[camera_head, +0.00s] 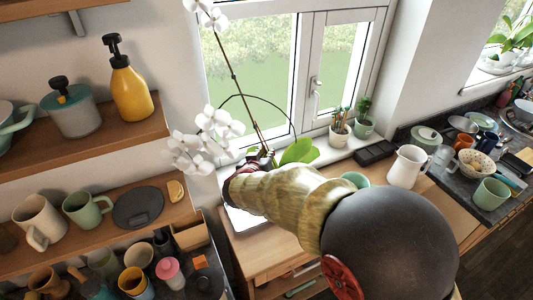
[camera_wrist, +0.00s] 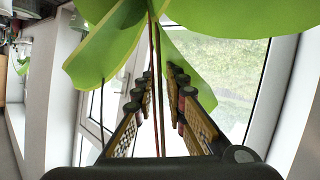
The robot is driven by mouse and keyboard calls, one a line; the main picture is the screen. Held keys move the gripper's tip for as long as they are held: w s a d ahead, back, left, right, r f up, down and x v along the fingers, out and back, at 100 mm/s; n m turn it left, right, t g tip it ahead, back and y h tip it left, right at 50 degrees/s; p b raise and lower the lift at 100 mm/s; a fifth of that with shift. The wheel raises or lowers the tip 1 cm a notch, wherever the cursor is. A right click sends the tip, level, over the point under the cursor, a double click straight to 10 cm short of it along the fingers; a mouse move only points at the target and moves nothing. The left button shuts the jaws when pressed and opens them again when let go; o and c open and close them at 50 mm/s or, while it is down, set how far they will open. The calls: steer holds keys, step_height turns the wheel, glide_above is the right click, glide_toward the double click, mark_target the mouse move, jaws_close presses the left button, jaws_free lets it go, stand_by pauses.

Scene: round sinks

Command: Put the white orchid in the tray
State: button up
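The white orchid (camera_head: 205,135) stands by the window in the head view, with white blossoms on tall thin stems and green leaves (camera_head: 298,150) low down. Its base and any pot are hidden behind my arm. My gripper (camera_head: 258,163) is at the low part of the plant. In the wrist view, the fingers (camera_wrist: 158,80) stand apart on both sides of thin stems (camera_wrist: 156,110), with big leaves (camera_wrist: 230,15) above; I cannot tell whether they touch. A pale flat thing (camera_head: 243,219) below my gripper may be the tray, mostly covered by my arm.
A dark shallow tray-like box (camera_head: 375,152) and two potted plants (camera_head: 352,125) are by the sill. A white jug (camera_head: 407,166) stands on the wooden counter (camera_head: 450,205). Shelves (camera_head: 95,150) with mugs and bottles fill the left side. Dishes crowd the right.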

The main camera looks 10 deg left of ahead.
steer(key=shift+o, duration=0.9)
steer(key=shift+r, duration=0.2)
steer(key=p+v, duration=0.2)
steer(key=v, duration=1)
steer(key=shift+f, duration=0.1)
